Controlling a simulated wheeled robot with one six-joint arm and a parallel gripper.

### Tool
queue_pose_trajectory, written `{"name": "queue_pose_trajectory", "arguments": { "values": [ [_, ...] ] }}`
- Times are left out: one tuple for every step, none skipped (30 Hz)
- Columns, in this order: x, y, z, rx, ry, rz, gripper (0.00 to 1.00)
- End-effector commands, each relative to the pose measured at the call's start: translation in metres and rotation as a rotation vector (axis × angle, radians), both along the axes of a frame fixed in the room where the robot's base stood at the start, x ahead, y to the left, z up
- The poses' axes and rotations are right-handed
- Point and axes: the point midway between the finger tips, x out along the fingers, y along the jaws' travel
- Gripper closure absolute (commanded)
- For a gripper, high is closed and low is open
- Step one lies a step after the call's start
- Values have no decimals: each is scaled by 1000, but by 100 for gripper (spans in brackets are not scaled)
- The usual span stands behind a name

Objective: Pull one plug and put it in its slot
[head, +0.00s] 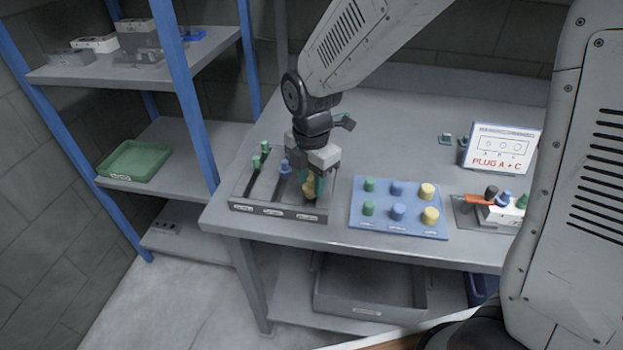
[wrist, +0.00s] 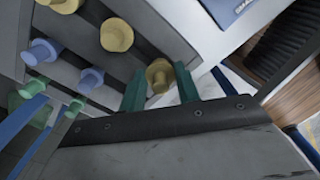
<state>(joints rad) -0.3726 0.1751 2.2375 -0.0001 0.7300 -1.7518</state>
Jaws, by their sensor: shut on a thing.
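A grey tray (head: 240,207) with three labelled lanes stands at the table's left front. It holds green plugs (head: 256,162), a blue plug (head: 284,167) and a yellow plug (head: 309,188). My gripper (head: 315,186) is over the tray's right lane, its green fingers pointing down. In the wrist view its fingertips (wrist: 160,88) are on either side of the nearest yellow plug (wrist: 160,72), shut on it. I cannot tell whether this plug is clear of the tray. Other yellow plugs (wrist: 117,35) and blue plugs (wrist: 90,78) stand beside it. A white slot block (head: 500,214) with several plugs is at the right.
A blue board (head: 375,230) with green, blue and yellow pegs lies right of the tray. A sign (head: 500,148) reads "PLUG A + C". An orange-handled thing (head: 480,200) lies by the white block. A shelf rack (head: 190,125) with a green bin (head: 135,160) stands left.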

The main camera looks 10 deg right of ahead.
Motion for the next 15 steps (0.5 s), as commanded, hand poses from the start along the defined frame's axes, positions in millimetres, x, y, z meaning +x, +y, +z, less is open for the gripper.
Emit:
{"name": "queue_pose_trajectory", "arguments": {
  "values": [
    [0, 0, 0, 0, 0, 0, 90],
    [0, 0, 0, 0, 0, 0, 90],
    [0, 0, 0, 0, 0, 0, 90],
    [0, 0, 0, 0, 0, 0, 90],
    [0, 0, 0, 0, 0, 0, 90],
    [0, 0, 0, 0, 0, 0, 90],
    [0, 0, -1, 0, 0, 0, 90],
    [0, 0, -1, 0, 0, 0, 90],
    [0, 0, -1, 0, 0, 0, 90],
    [0, 0, -2, 0, 0, 0, 90],
    [0, 0, -2, 0, 0, 0, 90],
    [0, 0, -3, 0, 0, 0, 90],
    [0, 0, -3, 0, 0, 0, 90],
    [0, 0, -4, 0, 0, 0, 90],
    [0, 0, -4, 0, 0, 0, 90]
  ]
}}
